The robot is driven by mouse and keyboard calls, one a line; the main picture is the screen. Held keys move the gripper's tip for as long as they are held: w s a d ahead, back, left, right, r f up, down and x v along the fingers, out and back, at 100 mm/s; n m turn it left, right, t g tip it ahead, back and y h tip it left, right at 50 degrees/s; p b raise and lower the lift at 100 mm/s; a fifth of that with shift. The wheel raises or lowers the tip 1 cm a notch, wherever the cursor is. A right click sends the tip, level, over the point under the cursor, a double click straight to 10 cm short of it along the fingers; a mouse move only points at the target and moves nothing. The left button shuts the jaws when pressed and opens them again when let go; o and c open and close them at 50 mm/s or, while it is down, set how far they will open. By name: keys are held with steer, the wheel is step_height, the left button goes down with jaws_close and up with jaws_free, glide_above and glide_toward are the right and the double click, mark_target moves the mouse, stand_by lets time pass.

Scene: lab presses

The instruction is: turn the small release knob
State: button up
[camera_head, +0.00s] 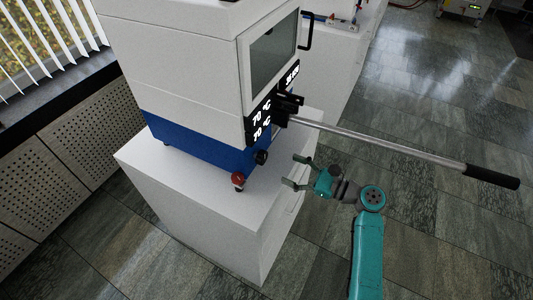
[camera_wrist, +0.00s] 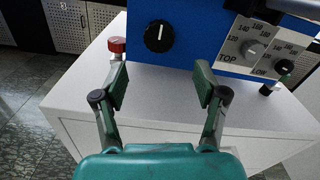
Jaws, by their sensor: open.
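A black round knob (camera_head: 261,157) with a white mark sits on the blue lower front of the press (camera_head: 190,70). In the wrist view the black knob (camera_wrist: 159,36) faces me, its mark upright. A red knob (camera_head: 238,179) sits low by the corner of the press; it also shows in the wrist view (camera_wrist: 116,45), left of the black knob. No label tells which one is the release knob. My gripper (camera_head: 292,172) is open and empty, in front of the press and right of both knobs in the head view. In the wrist view my fingers (camera_wrist: 160,82) stand apart below the black knob, not touching it.
A long metal lever (camera_head: 380,138) with a black grip reaches out to the right above my gripper. Dials marked TOP (camera_wrist: 252,50) and LOW (camera_wrist: 284,67) sit right of the black knob. The press stands on a white cabinet (camera_head: 200,195). The tiled floor at right is open.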

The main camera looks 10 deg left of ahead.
mark_target(265, 159)
steer(key=x, duration=1)
steer(key=shift+a+f, duration=0.1)
steer(key=c, duration=1.2)
